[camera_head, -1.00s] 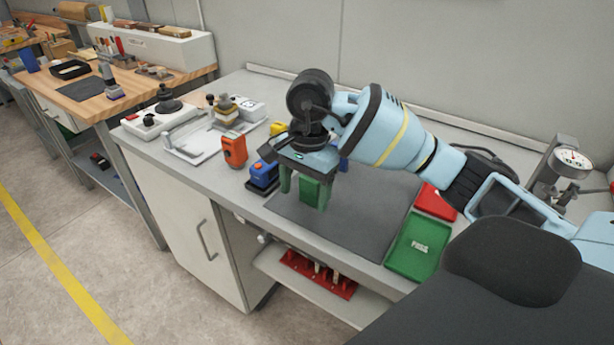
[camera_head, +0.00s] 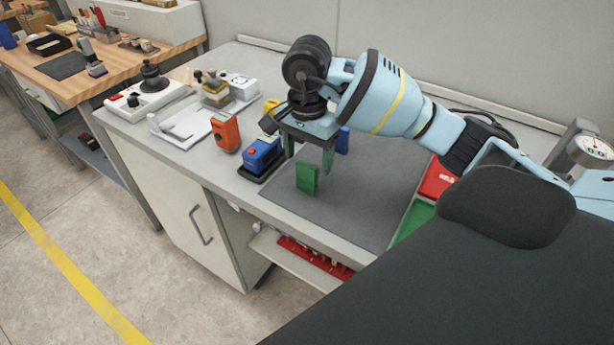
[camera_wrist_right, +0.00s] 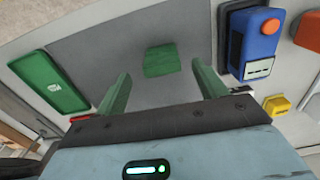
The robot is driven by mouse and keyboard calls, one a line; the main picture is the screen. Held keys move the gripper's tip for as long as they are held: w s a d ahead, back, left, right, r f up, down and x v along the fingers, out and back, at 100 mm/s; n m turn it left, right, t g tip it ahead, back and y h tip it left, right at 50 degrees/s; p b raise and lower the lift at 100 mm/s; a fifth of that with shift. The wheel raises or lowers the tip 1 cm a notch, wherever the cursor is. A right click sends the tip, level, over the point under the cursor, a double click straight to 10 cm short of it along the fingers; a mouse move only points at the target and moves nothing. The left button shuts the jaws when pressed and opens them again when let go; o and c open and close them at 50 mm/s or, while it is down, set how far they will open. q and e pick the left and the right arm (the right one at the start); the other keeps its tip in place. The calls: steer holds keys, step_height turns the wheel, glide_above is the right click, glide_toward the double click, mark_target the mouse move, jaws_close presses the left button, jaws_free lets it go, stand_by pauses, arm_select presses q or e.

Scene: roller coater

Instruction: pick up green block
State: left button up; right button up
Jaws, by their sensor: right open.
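The green block (camera_head: 307,177) stands upright on the dark grey mat (camera_head: 365,205), near its left front edge. My right gripper (camera_head: 308,158) is open, its green fingers pointing down above and slightly behind the block. In the right wrist view the green block (camera_wrist_right: 162,60) lies beyond the fingertips, between the lines of the two spread fingers (camera_wrist_right: 162,80), with nothing held. My left gripper is not in view.
A blue device (camera_head: 263,154) and an orange device (camera_head: 226,131) stand left of the mat. A blue block (camera_head: 343,140) is behind the gripper. A red bin (camera_head: 437,181) and a green tray (camera_head: 411,219) lie to the right. The mat's middle is clear.

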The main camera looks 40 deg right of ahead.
mark_target(307, 165)
steer(key=shift+f, duration=0.45)
step_height(307, 165, down, 4)
steer(key=shift+w+f+p, duration=0.1)
steer(key=shift+w+p, duration=0.05)
steer(key=shift+p, duration=0.15)
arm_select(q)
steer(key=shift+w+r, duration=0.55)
arm_select(e)
steer(key=c, duration=1.1)
steer(key=shift+o, duration=0.2)
